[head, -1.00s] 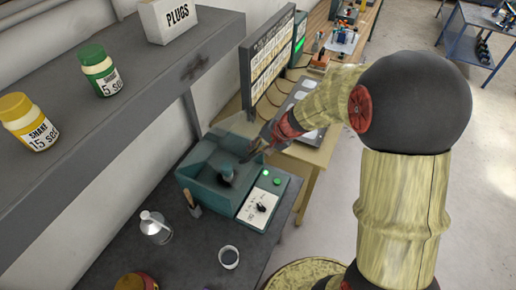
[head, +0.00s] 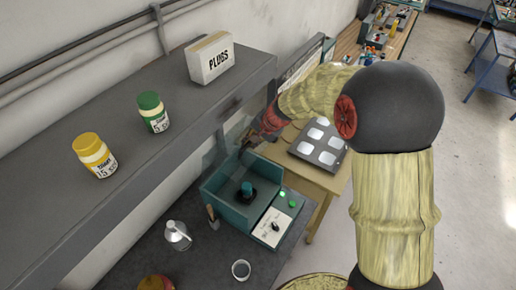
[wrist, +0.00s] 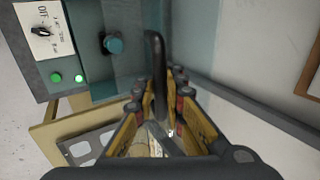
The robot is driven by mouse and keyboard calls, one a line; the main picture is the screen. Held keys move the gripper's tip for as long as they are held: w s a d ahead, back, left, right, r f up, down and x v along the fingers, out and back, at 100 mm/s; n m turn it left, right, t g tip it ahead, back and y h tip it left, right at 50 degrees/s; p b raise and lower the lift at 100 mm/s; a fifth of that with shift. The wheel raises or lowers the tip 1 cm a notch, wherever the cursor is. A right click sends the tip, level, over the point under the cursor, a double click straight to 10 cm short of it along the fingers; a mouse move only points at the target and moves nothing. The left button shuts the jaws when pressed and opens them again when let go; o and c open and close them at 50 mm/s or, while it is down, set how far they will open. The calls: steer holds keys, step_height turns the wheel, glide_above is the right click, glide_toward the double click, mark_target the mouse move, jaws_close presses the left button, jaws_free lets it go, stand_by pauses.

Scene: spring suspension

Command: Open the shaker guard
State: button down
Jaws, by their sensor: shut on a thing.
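The shaker (head: 225,200) is an open-topped teal box on the dark bench, with a dark-and-teal holder (head: 246,192) inside it. Its see-through guard (head: 226,147) stands raised, close to upright, at the back of the box in the head view. My gripper (head: 252,138) is beside the guard's upper part, above the rear right of the box. In the wrist view, my gripper (wrist: 160,98) has its fingers on both sides of a dark curved guard handle (wrist: 154,52) and is shut on it. The holder also shows there (wrist: 113,44). The exact finger contact is partly hidden.
A control panel (head: 268,226) with a knob and green lights is at the shaker's right. A grey shelf (head: 110,205) with two jars and a PLUGS box (head: 209,62) overhangs at left. A bottle (head: 178,235), brush and cup (head: 241,269) stand on the bench.

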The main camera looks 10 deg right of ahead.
steer(key=shift+w+a+r+p, duration=0.3)
steer(key=shift+w+a+r, duration=0.35)
steer(key=shift+w+r, duration=0.15)
steer(key=c, duration=2.3)
jaws_free()
steer(key=shift+o, duration=1.1)
steer(key=shift+s+d, duration=0.1)
steer(key=shift+s, duration=0.15)
steer(key=shift+o, duration=1)
steer(key=shift+w+f, duration=0.1)
steer(key=v, duration=1.2)
